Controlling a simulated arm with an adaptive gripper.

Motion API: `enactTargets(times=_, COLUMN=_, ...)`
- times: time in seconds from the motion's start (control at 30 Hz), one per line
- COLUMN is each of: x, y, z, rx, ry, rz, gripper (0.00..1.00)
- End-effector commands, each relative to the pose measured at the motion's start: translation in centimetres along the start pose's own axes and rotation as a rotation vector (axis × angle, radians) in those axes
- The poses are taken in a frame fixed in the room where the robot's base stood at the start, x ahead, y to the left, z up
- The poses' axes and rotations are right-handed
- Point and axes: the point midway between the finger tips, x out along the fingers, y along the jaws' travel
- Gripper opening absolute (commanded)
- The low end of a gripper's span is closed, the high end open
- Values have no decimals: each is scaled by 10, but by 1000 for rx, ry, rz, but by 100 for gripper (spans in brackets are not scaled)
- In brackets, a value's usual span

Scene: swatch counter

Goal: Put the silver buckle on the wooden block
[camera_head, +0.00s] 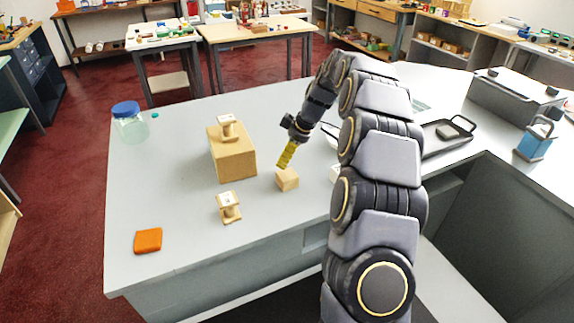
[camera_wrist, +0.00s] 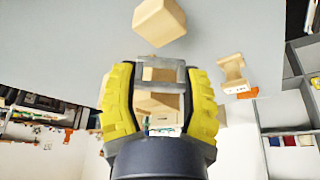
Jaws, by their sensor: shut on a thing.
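My gripper (camera_head: 284,162), with yellow ribbed fingers, points down just behind and above a small wooden block (camera_head: 287,181) on the grey counter. In the wrist view the fingers are shut on the silver buckle (camera_wrist: 158,62), a grey rectangular frame with an open middle. The wooden block (camera_wrist: 160,22) is beyond the fingertips there, with a visible gap between it and the buckle. In the head view I cannot make out the buckle at the fingertips.
A larger tan box (camera_head: 237,163) carries a small wooden stand (camera_head: 227,127). Another stand (camera_head: 229,207) and an orange square (camera_head: 148,241) are at the front left. A blue-lidded jar (camera_head: 130,124) is far left. A black tray (camera_head: 445,138) is right of my arm. The front counter is mostly clear.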

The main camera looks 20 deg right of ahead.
Motion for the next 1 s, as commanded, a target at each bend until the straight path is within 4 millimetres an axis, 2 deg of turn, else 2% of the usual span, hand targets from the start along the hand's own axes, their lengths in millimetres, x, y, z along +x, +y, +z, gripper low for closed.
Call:
enactTargets(times=0.3, x=34, y=2, z=12, rx=1, ry=-2, rz=-4, gripper=34)
enactTargets(times=0.63, x=36, y=3, z=13, rx=-1, ry=-1, rz=-2, gripper=34)
enactTargets(times=0.7, x=36, y=3, z=13, rx=-1, ry=-1, rz=-2, gripper=70)
enactTargets(times=0.73, x=36, y=3, z=13, rx=-1, ry=-1, rz=-2, gripper=76)
enactTargets(times=1.0, x=36, y=3, z=13, rx=-1, ry=-1, rz=-1, gripper=76)
